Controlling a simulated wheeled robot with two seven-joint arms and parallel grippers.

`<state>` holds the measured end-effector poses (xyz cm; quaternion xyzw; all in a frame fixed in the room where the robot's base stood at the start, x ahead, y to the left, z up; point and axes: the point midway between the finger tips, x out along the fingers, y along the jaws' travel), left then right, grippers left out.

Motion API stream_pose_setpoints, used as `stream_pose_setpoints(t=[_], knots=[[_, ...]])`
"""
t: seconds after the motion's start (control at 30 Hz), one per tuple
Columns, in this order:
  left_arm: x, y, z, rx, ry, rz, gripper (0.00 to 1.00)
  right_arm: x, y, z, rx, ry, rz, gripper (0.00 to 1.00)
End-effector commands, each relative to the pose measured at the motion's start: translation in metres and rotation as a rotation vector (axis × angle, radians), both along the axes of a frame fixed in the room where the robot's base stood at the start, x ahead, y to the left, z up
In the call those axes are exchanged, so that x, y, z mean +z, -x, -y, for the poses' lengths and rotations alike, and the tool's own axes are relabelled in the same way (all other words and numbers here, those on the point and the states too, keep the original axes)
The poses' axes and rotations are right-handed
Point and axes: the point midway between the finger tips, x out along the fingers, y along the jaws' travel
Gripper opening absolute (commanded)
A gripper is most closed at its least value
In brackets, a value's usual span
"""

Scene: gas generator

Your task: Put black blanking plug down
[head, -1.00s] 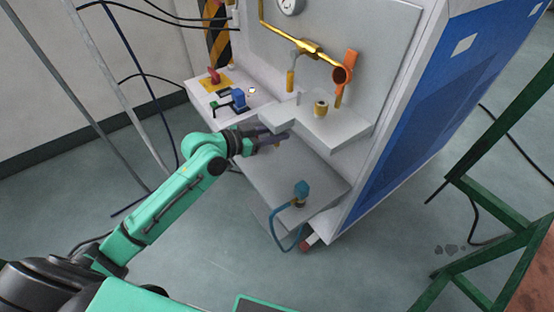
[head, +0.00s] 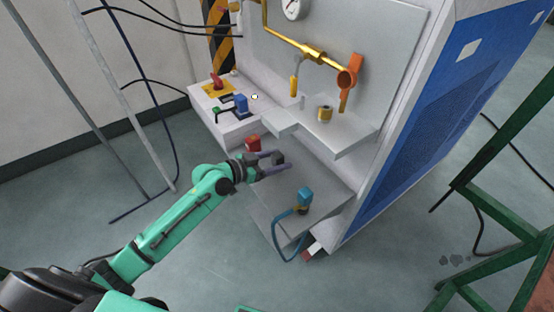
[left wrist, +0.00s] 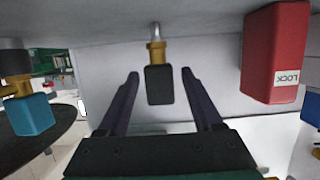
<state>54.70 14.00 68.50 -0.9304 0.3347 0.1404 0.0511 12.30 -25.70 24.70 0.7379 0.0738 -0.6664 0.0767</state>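The black blanking plug (head: 278,157) stands on the lower shelf (head: 325,180) of the generator. In the left wrist view, which sees the shelf upside down, the plug (left wrist: 159,85) is a dark block on a brass fitting. My left gripper (head: 279,162) is open, with one finger on each side of the plug. In the left wrist view a gap shows between each finger and the plug. My right gripper is in neither view.
A red block marked LOCK (left wrist: 276,52) stands close beside the plug; it also shows in the head view (head: 253,143). A blue connector with a hose (head: 305,196) stands on the shelf's other side. The upper ledge (head: 345,133) overhangs behind.

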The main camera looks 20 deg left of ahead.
Motion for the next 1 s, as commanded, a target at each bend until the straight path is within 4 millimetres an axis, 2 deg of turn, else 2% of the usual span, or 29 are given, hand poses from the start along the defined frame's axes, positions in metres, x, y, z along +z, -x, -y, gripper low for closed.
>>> stream_pose_setpoints(t=[0.23,0.47,0.7,1.0], knots=[[0.002,0.001,-0.002,0.001,-0.001,-0.001,0.67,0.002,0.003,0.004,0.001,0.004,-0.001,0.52],[0.012,0.035,-0.03,0.0,-0.006,-0.004,0.67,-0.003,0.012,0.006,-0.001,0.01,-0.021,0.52],[0.027,0.074,-0.06,0.0,-0.001,-0.005,0.67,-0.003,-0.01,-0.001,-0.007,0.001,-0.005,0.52],[0.037,0.089,-0.073,-0.002,0.0,0.0,0.67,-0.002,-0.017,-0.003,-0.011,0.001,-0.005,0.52]])
